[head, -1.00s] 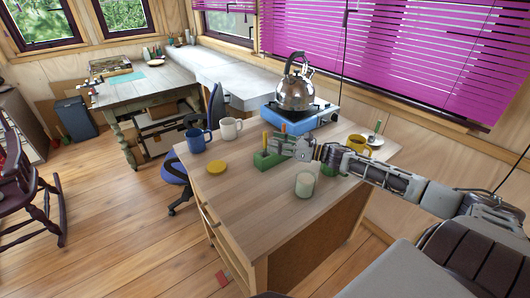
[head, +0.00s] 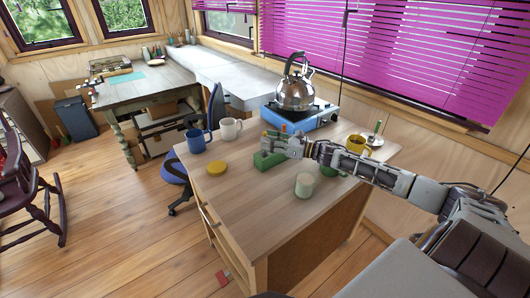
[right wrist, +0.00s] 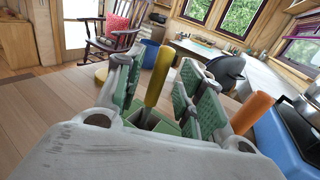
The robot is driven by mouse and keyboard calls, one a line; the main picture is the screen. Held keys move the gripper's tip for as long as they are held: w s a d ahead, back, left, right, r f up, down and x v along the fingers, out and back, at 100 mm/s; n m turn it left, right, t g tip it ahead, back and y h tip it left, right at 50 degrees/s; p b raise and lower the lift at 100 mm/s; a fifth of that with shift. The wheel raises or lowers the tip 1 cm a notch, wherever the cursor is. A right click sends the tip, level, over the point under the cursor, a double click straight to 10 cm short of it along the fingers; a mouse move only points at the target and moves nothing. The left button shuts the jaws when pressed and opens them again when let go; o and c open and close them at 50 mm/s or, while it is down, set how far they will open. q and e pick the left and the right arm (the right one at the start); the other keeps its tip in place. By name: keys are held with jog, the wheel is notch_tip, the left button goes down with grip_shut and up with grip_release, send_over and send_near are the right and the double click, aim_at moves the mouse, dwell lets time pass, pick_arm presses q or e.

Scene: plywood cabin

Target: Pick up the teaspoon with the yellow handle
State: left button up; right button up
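The yellow handle (right wrist: 157,75) of the teaspoon stands up from a green holder (right wrist: 160,124), leaning slightly, in the right wrist view. Its lower end is hidden inside the holder. My right gripper (right wrist: 160,88) is open, with one green-padded finger on each side of the handle. A gap shows on both sides, so it is not gripped. In the head view my right gripper (head: 273,142) is over the green holder (head: 266,161) and mostly covers the yellow handle. My left gripper is not in view.
An orange handle (right wrist: 251,112) stands just right of my right gripper. A kettle (head: 295,92) sits on a blue stove (head: 318,119) behind. A pale candle-like jar (head: 304,185), a yellow mug (head: 356,145), a blue mug (head: 196,141) and a yellow disc (head: 217,168) are on the table.

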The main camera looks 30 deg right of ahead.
jog(key=shift+x, duration=1)
jog(key=shift+c, duration=0.2)
grip_shut()
